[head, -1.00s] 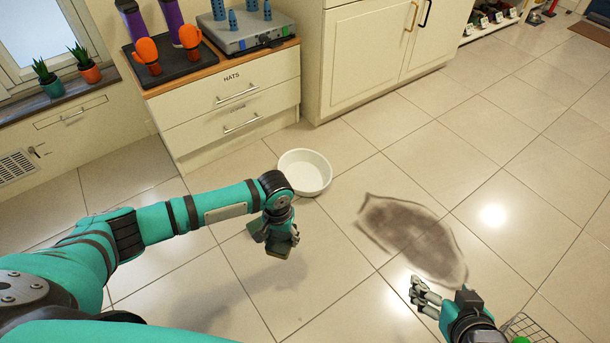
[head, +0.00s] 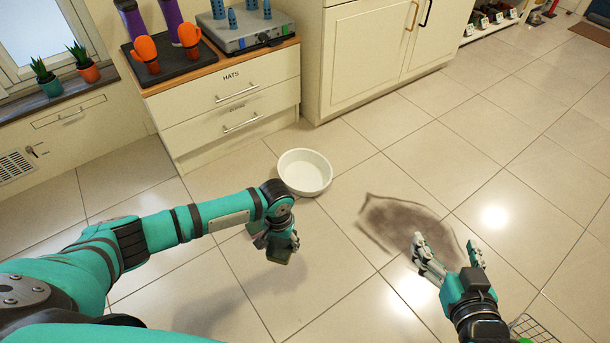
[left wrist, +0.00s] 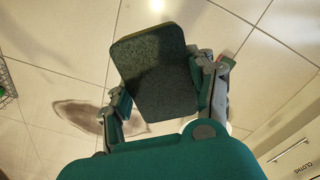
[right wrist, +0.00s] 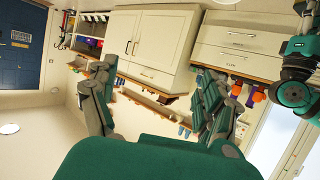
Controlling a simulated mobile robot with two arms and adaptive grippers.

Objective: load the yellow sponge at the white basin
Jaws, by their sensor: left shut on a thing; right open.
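The white basin (head: 304,172) stands on the tiled floor in front of the drawer unit, and it looks empty. My left gripper (head: 282,243) is in front of it, a little to the left and towards me. It is shut on the sponge (left wrist: 155,72), which shows a dark green face in the left wrist view. In the head view the sponge (head: 280,256) hangs below the fingers, above the floor and apart from the basin. My right gripper (head: 448,252) is open and empty at the lower right, beside the dark floor stain.
A dark stain (head: 405,228) marks the floor right of the basin. A wire basket (head: 532,328) is at the bottom right edge. The drawer unit (head: 225,105) and cabinet (head: 370,50) stand behind. Floor between the left gripper and basin is clear.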

